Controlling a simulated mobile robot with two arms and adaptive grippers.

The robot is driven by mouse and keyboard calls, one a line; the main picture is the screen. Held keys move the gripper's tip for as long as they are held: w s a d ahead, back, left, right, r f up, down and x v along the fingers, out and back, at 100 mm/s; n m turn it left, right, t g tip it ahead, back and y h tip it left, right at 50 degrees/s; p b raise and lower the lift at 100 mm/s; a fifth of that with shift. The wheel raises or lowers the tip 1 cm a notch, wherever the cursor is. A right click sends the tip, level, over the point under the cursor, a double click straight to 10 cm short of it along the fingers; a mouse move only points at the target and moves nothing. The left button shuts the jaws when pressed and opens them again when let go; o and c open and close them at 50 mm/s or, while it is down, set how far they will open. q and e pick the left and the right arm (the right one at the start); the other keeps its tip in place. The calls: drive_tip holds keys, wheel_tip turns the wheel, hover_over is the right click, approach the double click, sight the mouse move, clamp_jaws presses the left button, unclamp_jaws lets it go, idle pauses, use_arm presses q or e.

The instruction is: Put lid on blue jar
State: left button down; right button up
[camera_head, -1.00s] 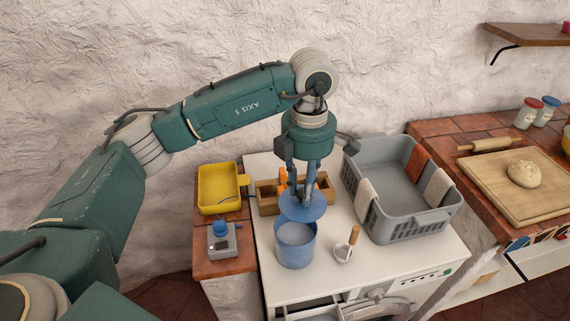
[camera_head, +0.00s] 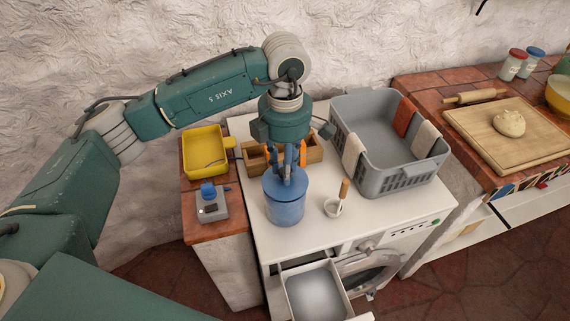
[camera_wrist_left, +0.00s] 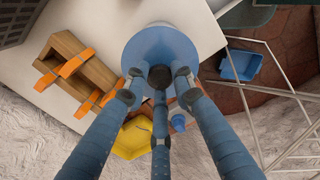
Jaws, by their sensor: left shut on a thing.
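The blue jar (camera_head: 286,209) stands upright on the white machine top. The round blue lid (camera_head: 270,186) now lies level over the jar's mouth, and no gap shows between them in the head view. My left gripper (camera_head: 287,178) points straight down with its fingers closed around the lid's knob. In the left wrist view the fingers (camera_wrist_left: 160,85) meet at the dark knob, and the lid (camera_wrist_left: 160,42) hides the jar beneath it. My right gripper is not in view.
A wooden box (camera_head: 314,151) with orange-handled things stands behind the jar. A yellow tray (camera_head: 205,150) and a grey device (camera_head: 212,208) are left. A drawer (camera_head: 318,292) is open below.

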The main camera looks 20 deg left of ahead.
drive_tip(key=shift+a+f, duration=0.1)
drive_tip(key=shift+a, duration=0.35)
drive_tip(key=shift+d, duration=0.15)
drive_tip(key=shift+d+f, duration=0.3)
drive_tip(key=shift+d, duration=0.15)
use_arm(q)
drive_tip(key=shift+f+b, duration=0.1)
drive_tip(key=shift+b, duration=0.45)
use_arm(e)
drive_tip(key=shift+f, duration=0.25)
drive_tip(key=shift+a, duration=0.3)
use_arm(q)
drive_tip(key=shift+f+b, duration=0.35)
drive_tip(key=shift+b, duration=0.15)
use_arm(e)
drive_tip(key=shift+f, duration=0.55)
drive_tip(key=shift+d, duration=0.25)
use_arm(q)
drive_tip(key=shift+f+b, duration=0.1)
drive_tip(key=shift+b, duration=0.3)
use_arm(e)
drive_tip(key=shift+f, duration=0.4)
